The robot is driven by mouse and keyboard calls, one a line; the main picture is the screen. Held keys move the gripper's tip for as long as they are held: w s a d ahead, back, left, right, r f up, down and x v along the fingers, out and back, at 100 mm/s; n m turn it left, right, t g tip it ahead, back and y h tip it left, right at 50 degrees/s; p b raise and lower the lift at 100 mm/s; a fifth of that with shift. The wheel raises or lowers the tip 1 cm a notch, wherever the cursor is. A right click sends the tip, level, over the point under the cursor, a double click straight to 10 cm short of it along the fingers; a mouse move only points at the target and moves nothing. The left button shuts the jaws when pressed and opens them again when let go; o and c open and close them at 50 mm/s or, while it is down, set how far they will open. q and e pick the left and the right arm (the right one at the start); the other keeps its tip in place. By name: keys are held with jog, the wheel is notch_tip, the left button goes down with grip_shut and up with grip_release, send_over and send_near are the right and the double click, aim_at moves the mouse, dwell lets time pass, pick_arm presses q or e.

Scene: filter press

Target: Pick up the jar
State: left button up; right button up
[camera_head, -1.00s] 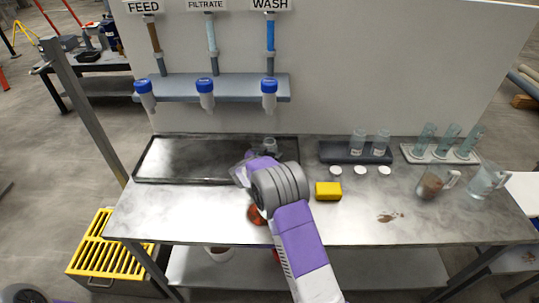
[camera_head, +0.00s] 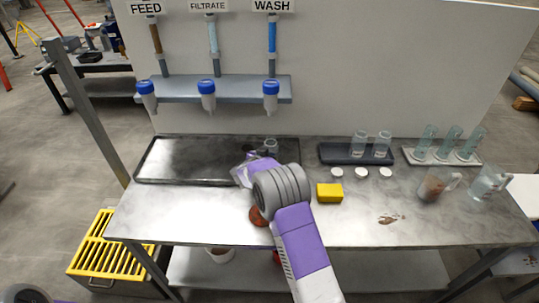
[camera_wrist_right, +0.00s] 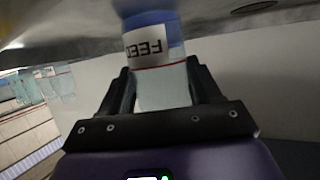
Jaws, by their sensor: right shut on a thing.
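The jar (camera_wrist_right: 158,75) fills the middle of the right wrist view. It is clear, with a white FEED label that reads upside down and a blue part around its far end. My right gripper (camera_wrist_right: 163,88) has one finger on each side of it and is shut on it. In the head view, a clear jar top (camera_head: 271,145) shows just beyond my right gripper (camera_head: 262,156), at the tray's right end. My wrist hides the jar's lower part, so I cannot tell whether it touches the tray. My left gripper is not in view.
A dark tray (camera_head: 165,178) lies on the bench. A yellow block (camera_head: 329,193) and a reddish round thing (camera_head: 258,216) are close to my right arm. Blue-capped bottles hang from the shelf (camera_head: 240,91).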

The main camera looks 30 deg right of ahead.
jog(key=shift+r+p, duration=0.65)
jog(key=shift+r, duration=0.85)
jog(key=s+a+p, duration=0.2)
jog(key=s+a, duration=0.8)
jog(key=a, duration=0.4)
jog(key=shift+s+a+r, duration=0.15)
jog(key=shift+s, duration=0.2)
jog(key=shift+r, duration=0.15)
